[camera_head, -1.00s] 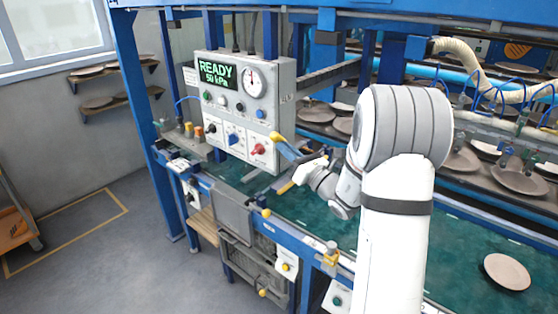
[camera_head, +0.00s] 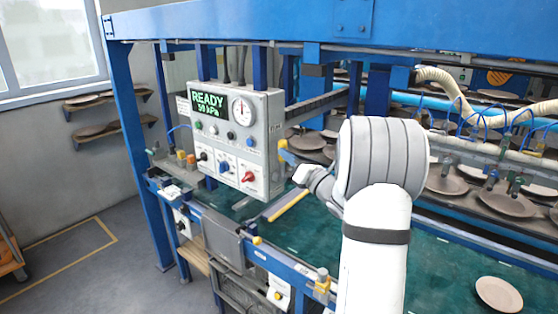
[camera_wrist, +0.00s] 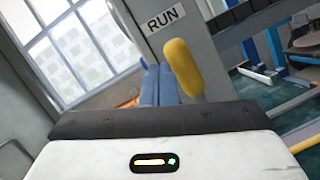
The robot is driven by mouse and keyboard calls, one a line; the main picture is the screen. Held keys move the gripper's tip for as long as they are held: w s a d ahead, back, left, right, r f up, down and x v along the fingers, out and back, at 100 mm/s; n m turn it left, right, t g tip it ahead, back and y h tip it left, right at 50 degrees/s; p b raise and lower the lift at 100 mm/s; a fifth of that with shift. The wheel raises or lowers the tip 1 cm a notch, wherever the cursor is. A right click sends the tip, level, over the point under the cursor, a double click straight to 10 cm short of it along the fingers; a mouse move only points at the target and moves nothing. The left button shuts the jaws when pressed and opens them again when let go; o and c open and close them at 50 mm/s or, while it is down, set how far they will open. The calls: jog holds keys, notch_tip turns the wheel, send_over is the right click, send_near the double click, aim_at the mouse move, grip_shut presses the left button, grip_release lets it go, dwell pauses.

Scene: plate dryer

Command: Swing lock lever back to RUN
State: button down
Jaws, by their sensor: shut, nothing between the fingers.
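The lock lever's yellow handle (camera_wrist: 183,68) stands near-upright beside the RUN label (camera_wrist: 166,18) in the wrist view. In the head view the handle (camera_head: 282,144) shows at the right side of the grey control box (camera_head: 262,165). My gripper (camera_wrist: 160,84) has its blue fingers shut and empty, just left of the handle in the wrist view. The handle overlaps the fingers' right edge there; I cannot tell whether they touch. In the head view my gripper (camera_head: 289,157) is at the box's right side, close to the handle. The lever's pivot is hidden.
A green conveyor (camera_head: 330,240) carrying a plate (camera_head: 499,295) runs below my arm. Blue frame beams (camera_head: 240,22) cross above. Open floor lies at the left.

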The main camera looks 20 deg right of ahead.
aim_at(284, 162)
jog(key=shift+w+f, duration=0.1)
jog(key=shift+w, duration=0.05)
dwell(0.3)
jog(key=s+b, duration=0.4)
jog(key=s, duration=0.9)
jog(key=shift+a, duration=0.2)
jog(key=shift+s, duration=0.1)
